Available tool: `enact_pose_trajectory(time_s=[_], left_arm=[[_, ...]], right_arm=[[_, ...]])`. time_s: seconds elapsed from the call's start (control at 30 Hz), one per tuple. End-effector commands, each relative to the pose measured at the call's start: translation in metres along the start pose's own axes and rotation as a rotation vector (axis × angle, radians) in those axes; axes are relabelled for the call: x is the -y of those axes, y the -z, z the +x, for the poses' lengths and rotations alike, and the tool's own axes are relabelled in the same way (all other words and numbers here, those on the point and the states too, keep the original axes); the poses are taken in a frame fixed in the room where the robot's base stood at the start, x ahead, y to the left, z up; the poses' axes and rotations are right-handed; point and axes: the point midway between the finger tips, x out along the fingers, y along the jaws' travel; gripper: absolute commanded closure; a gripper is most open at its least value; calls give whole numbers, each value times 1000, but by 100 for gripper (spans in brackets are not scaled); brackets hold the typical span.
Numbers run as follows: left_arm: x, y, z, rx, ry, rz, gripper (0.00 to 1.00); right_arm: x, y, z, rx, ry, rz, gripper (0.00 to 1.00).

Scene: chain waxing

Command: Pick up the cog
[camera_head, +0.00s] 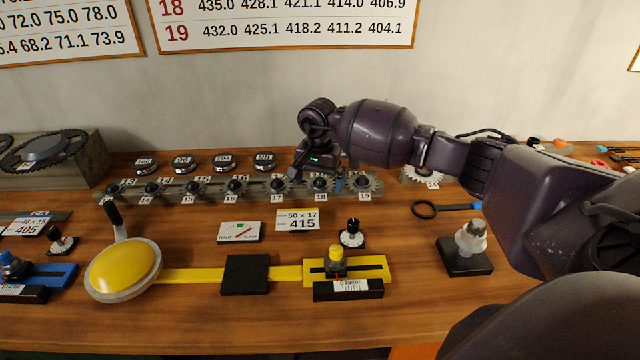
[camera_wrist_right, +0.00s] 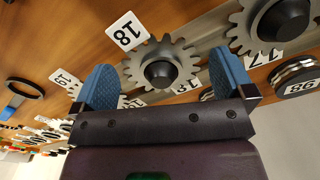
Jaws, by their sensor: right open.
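Several small steel cogs sit in a row on a grey rack (camera_head: 215,188), with number cards from 13 to 19. My right gripper (camera_head: 320,176) reaches down over the right end of the row, near the cogs by cards 18 and 19. In the right wrist view its blue fingertips (camera_wrist_right: 165,82) are apart, with nothing gripped. The cog by card 18 (camera_wrist_right: 181,52) shows between and beyond them, on a dark peg. I cannot tell whether the fingers are level with it. My left gripper is out of view.
Round labelled discs (camera_head: 265,160) stand behind the rack. A larger cog with card 24 (camera_head: 420,177) is right of it. A black ring tool (camera_head: 425,209) lies right.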

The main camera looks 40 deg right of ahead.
Motion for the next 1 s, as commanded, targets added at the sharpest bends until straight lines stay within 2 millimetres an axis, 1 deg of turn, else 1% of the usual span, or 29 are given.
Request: enact_pose_trajectory(time_s=[0.57,0.6,0.87,0.9,1.0], left_arm=[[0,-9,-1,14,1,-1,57],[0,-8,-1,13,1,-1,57],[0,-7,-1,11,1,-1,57],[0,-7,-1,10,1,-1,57],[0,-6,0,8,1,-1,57]], right_arm=[[0,0,2,1,-1,0,0],[0,0,2,1,-1,0,6],[0,0,2,0,-1,0,46],[0,0,2,0,0,0,48],[0,0,2,0,0,0,49]])
